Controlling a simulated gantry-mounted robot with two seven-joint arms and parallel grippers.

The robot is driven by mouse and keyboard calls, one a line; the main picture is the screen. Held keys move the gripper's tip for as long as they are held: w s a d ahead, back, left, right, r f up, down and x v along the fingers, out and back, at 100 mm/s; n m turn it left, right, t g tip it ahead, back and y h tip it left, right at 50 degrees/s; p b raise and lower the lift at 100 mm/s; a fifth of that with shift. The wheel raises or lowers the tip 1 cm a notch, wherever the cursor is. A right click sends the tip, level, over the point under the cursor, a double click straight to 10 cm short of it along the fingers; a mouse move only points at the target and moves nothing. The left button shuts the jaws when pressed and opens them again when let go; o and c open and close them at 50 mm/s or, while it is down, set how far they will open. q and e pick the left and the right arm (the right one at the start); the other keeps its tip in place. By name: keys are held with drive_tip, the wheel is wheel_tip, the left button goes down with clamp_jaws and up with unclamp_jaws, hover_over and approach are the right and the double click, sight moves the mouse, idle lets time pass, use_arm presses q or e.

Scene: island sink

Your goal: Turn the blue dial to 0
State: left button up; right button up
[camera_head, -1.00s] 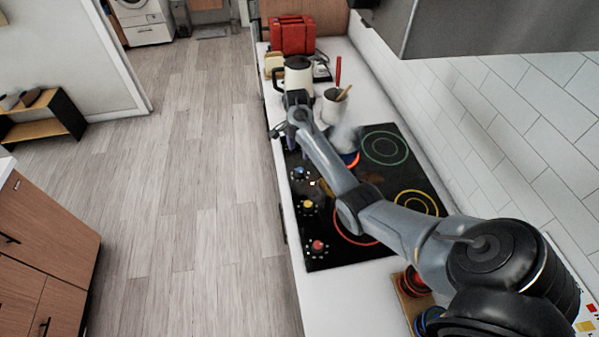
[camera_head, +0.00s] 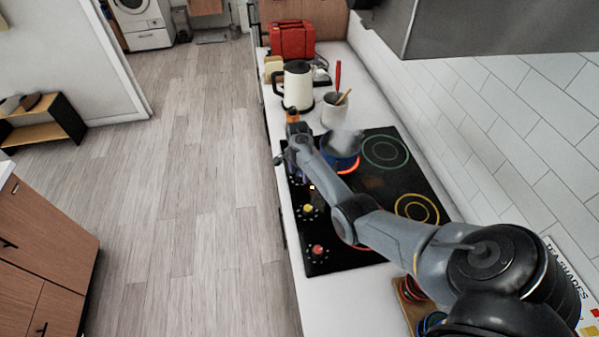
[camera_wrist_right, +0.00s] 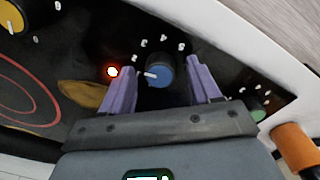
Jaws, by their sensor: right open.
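The blue dial (camera_wrist_right: 162,72) is on the black stove panel in the right wrist view. Its white pointer mark faces left, towards a glowing red light (camera_wrist_right: 112,72); small white marks ring the dial. My right gripper (camera_wrist_right: 162,64) is open, one finger on each side of the dial with visible gaps; I cannot tell its height above the panel. In the head view my right gripper (camera_head: 287,160) is over the stove's left edge, and the arm hides the blue dial. My left gripper is not in view.
A steaming blue pot (camera_head: 341,160) stands on a glowing burner beside my right arm. A yellow dial (camera_head: 308,209) and red dial (camera_head: 317,250) line the stove edge. A green dial (camera_wrist_right: 258,115) is close to my right finger. A kettle (camera_head: 297,84) and utensil pot (camera_head: 334,110) stand beyond.

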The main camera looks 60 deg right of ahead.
drive_tip(key=c, duration=1)
drive_tip(key=shift+c, duration=0.2)
